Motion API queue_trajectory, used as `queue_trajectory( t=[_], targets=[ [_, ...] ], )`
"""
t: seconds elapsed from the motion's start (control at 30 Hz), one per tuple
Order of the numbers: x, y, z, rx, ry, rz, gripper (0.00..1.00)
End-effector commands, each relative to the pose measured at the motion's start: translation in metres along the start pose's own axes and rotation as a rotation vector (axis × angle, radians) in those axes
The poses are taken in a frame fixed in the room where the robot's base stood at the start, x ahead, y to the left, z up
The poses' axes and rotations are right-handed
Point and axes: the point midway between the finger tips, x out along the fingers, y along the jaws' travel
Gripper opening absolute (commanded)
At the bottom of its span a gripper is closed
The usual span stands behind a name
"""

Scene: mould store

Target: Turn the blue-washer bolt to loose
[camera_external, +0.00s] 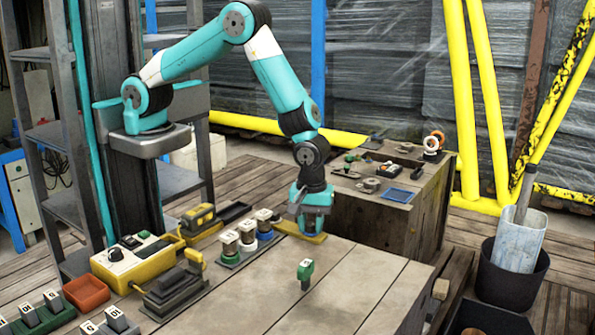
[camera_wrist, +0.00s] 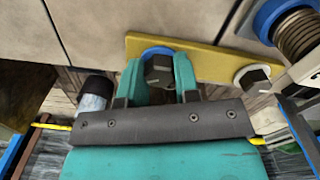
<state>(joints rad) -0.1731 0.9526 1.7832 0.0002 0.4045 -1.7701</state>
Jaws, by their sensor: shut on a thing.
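The blue-washer bolt (camera_wrist: 158,70) has a dark hex head on a blue washer (camera_wrist: 152,51), in a yellow plate (camera_wrist: 210,61) in the wrist view. My gripper (camera_wrist: 159,78) has its two teal fingers on either side of the bolt head, shut on it. In the external view, my gripper (camera_external: 312,212) points down over the yellow plate (camera_external: 288,228) at the table's back edge and hides the blue-washer bolt there. A second bolt with a white washer (camera_wrist: 252,78) sits at the right of the plate in the wrist view.
Several labelled posts (camera_external: 247,232) with coloured rings stand just left of the plate. A green tagged piece (camera_external: 305,270) stands mid-table. A control box (camera_external: 135,257) and clamp (camera_external: 175,288) are on the left. A wooden crate (camera_external: 375,225) is behind. The table's front right is bare.

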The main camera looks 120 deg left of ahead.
Motion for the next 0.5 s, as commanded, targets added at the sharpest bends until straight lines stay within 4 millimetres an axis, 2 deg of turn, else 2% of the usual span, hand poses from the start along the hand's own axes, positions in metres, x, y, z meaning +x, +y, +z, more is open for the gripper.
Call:
queue_trajectory(
  t=[0.5],
  targets=[
    [0.0036,-0.0025,-0.0008,-0.491,0.004,-0.007,0.06]
  ],
)
